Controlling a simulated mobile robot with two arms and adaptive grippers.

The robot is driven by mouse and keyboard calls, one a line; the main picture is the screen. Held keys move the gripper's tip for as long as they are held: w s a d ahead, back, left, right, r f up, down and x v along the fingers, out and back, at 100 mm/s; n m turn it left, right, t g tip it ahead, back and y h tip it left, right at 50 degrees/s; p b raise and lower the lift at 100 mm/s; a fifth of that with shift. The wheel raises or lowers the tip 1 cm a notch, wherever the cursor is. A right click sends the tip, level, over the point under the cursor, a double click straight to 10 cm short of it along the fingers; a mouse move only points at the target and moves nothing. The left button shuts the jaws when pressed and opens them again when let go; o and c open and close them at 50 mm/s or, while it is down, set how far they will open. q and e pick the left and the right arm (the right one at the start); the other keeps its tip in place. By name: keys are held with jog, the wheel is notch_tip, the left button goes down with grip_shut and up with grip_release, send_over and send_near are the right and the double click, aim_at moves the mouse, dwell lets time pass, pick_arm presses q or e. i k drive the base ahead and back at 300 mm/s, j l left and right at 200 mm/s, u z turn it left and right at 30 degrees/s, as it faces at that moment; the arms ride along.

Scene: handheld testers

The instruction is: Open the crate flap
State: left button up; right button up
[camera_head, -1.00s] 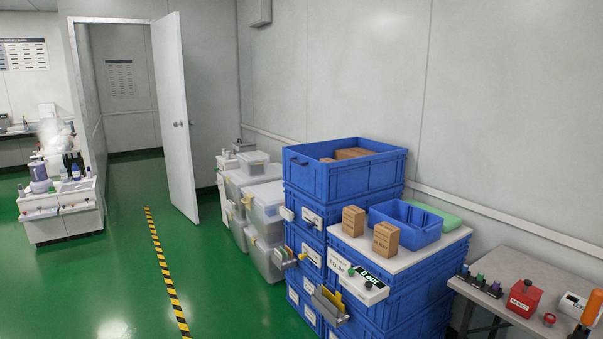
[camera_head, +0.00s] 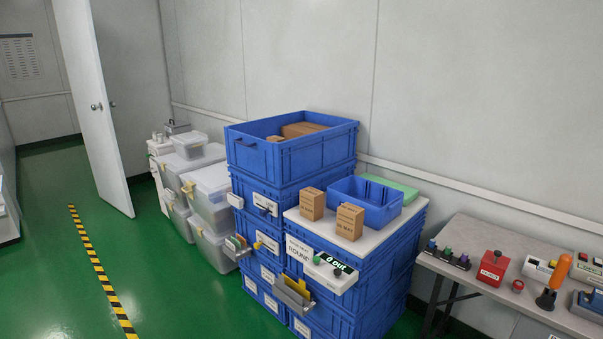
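A stack of blue crates (camera_head: 380,268) stands against the wall near the middle of the view. The left column is taller and ends in an open blue crate (camera_head: 325,152) with brown boxes inside. The right column is lower and has a pale board on top. Labels and small latch-like fittings (camera_head: 264,211) show on the front faces. I cannot tell which part is the crate flap or whether it is open. Neither gripper is in view.
Two small cartons (camera_head: 349,222) and a small blue bin (camera_head: 365,202) sit on the pale board (camera_head: 300,217). Clear lidded bins (camera_head: 208,195) stand left of the stack. A table (camera_head: 455,230) with handheld devices is at the right. Green floor (camera_head: 180,290) is free at the front left.

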aim_at(250, 152)
jog(key=i+j, duration=0.25)
jog(key=i+j+z, duration=0.15)
jog(key=j, duration=0.25)
jog(key=i+j, duration=0.3)
jog(key=i+j+z, duration=0.15)
jog(key=j, duration=0.25)
jog(key=i+j, duration=0.25)
jog(key=j, duration=0.15)
jog(key=i+j+z, duration=0.15)
jog(key=j, duration=0.2)
